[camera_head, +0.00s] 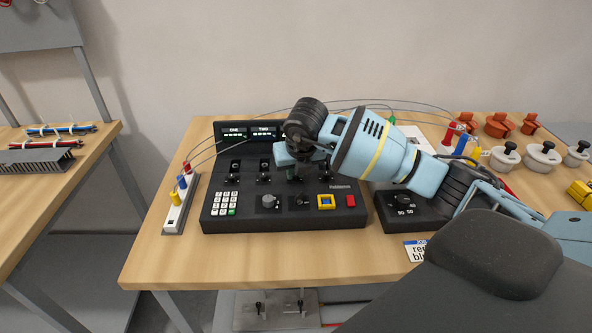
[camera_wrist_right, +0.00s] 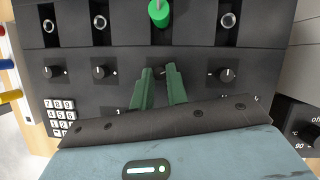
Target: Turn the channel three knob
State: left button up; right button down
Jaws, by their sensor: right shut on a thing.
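The black console (camera_head: 215,212) stands on the wooden table, with lit displays marked ONE (camera_head: 235,131) and TWO (camera_head: 265,130); the displays further right are mostly hidden by my right arm. My right gripper (camera_wrist_right: 160,76) reaches down onto the console. Its green fingers are shut on the channel three knob (camera_wrist_right: 160,71), third from left in the row, and partly cover it. In the head view the gripper (camera_head: 297,174) hides that knob. The neighbouring knobs (camera_wrist_right: 103,72) and (camera_wrist_right: 225,74) stand clear of the fingers. My left gripper does not show.
A plug strip (camera_head: 178,212) lies left; a black dial box (camera_head: 400,211) lies right.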

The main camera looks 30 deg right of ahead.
jog(key=c, duration=1.4)
grip_release()
jog(key=shift+r, duration=0.1)
jog(key=v, duration=0.7)
jog(key=shift+s+r, duration=0.15)
jog(key=shift+r, duration=0.1)
jog(key=shift+a, duration=0.1)
